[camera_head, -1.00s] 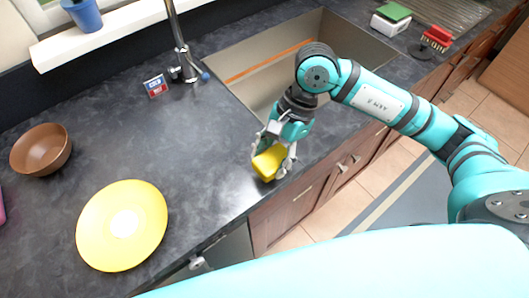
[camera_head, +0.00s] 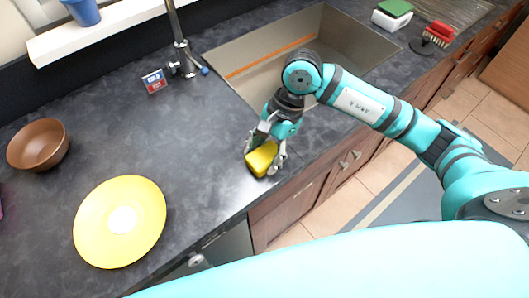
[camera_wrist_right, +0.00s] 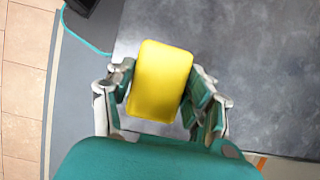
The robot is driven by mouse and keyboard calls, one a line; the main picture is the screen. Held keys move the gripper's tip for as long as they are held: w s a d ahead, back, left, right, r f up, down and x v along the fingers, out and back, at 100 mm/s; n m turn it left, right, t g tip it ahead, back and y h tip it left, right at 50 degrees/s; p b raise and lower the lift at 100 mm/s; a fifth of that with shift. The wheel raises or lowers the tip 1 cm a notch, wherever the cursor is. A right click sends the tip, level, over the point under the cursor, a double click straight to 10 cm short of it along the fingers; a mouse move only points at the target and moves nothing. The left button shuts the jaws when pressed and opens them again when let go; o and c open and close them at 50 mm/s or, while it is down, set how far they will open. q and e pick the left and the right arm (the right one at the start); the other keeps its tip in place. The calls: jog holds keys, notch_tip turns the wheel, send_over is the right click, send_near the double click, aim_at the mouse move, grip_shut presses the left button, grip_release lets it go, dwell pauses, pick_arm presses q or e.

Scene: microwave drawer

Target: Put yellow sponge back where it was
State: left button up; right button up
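The yellow sponge (camera_head: 261,158) is between the fingers of my right gripper (camera_head: 265,155), close to the dark countertop's front edge and left of the sink. In the right wrist view the yellow sponge (camera_wrist_right: 160,80) sits between the two fingers of the right gripper (camera_wrist_right: 163,92), which press against its sides. I cannot tell whether the sponge touches the counter. A green sponge (camera_head: 396,8) lies on a white holder (camera_head: 391,20) at the back right. My left gripper is not in view.
The sink (camera_head: 236,62) lies behind the right gripper, with a faucet (camera_head: 181,45) at its left. A yellow plate (camera_head: 90,225), a brown bowl (camera_head: 38,146) and a small red-blue box (camera_head: 154,81) stand on the left. A red brush (camera_head: 440,34) is at the far right. The counter's middle is clear.

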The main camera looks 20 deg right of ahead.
jog(key=o, duration=0.3)
jog(key=shift+o, duration=0.2)
jog(key=shift+r, duration=0.1)
jog(key=shift+r+p, duration=0.25)
jog(key=shift+p, duration=0.1)
jog(key=b+v, duration=0.3)
jog(key=v, duration=0.8)
jog(key=shift+d+r, duration=0.2)
jog(key=shift+r, duration=0.1)
